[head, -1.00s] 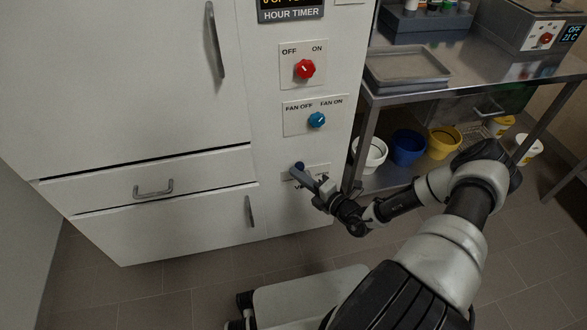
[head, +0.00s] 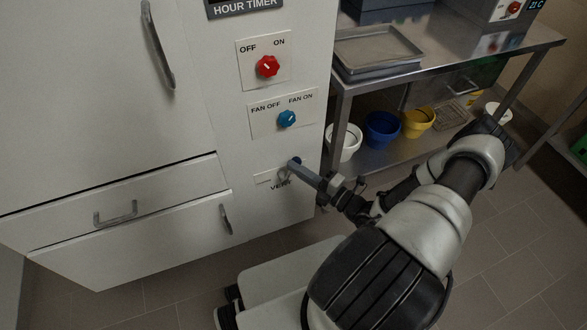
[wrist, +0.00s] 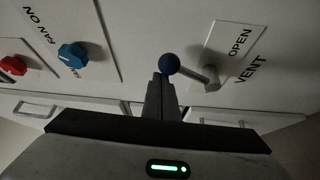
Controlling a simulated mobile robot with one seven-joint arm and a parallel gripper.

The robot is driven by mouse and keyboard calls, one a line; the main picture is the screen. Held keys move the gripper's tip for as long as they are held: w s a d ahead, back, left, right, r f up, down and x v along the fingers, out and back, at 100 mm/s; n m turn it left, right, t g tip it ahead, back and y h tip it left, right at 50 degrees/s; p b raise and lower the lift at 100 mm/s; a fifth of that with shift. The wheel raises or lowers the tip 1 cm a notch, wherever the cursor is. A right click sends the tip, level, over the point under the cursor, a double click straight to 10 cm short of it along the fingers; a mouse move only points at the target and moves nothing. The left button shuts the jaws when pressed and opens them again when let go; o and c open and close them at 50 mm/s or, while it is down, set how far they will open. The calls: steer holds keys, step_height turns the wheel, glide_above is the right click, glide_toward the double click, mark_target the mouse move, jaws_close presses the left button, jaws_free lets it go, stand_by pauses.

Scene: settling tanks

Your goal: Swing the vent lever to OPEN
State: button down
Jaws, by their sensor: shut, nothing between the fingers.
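The vent lever has a grey shaft (wrist: 206,74) and a dark blue ball knob (wrist: 169,64). The ball also shows in the head view (head: 294,162), low on the white cabinet front. My gripper (wrist: 160,78) is shut and empty, its fingertips right beside the ball; I cannot tell whether they touch it. It also shows in the head view (head: 306,169). In the wrist view the OPEN label (wrist: 239,42) and the word VENT (wrist: 251,70) lie right of the lever. In the head view my gripper hides part of the vent plate (head: 263,179).
Above the lever sit a blue fan knob (head: 287,118) and a red OFF/ON knob (head: 267,66). A steel table (head: 470,57) stands to the right, with a white bucket (head: 345,142), a blue bucket (head: 382,130) and a yellow bucket (head: 418,122) on its lower shelf.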

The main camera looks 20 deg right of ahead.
steer(key=shift+d+f, duration=0.2)
steer(key=shift+d, duration=0.3)
steer(key=shift+w+d, duration=0.1)
steer(key=shift+d, duration=0.1)
steer(key=s+a+r+p, duration=0.2)
steer(key=a+r+p, duration=0.1)
steer(key=s+d+f, duration=0.3)
steer(key=s, duration=0.4)
steer(key=shift+s+f, duration=0.3)
steer(key=shift+f, duration=0.05)
steer(key=shift+r, duration=0.1)
